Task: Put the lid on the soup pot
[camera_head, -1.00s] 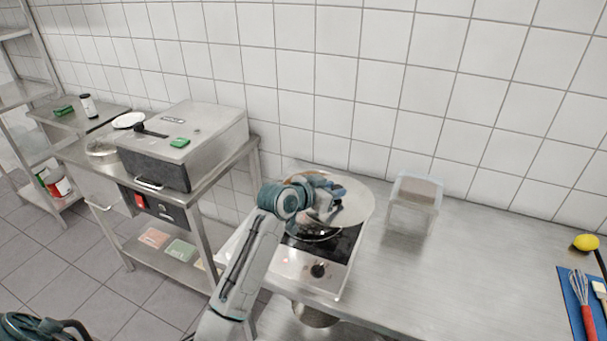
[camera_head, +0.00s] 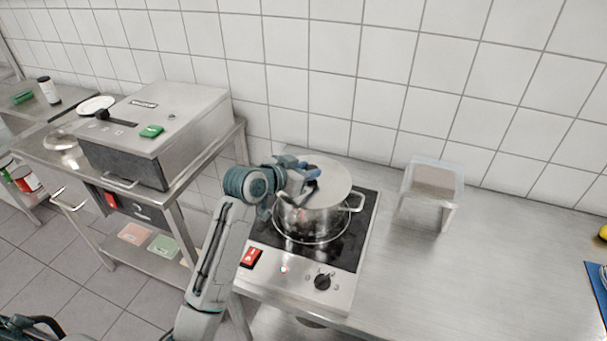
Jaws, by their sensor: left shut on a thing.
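The soup pot (camera_head: 312,222) is a steel pot standing on the black top of a hob, with a handle showing at its right. The round grey lid (camera_head: 328,182) lies level over the pot's mouth. It looks on or very close to the rim; I cannot tell whether it touches all round. My left gripper (camera_head: 303,184) is shut on the lid at its upper side and hides the lid's left part and its knob. My right gripper is not in view.
The hob (camera_head: 305,284) has a red switch and a dial in front. A grey box-shaped appliance (camera_head: 165,125) stands on the left table. A tiled wall is behind.

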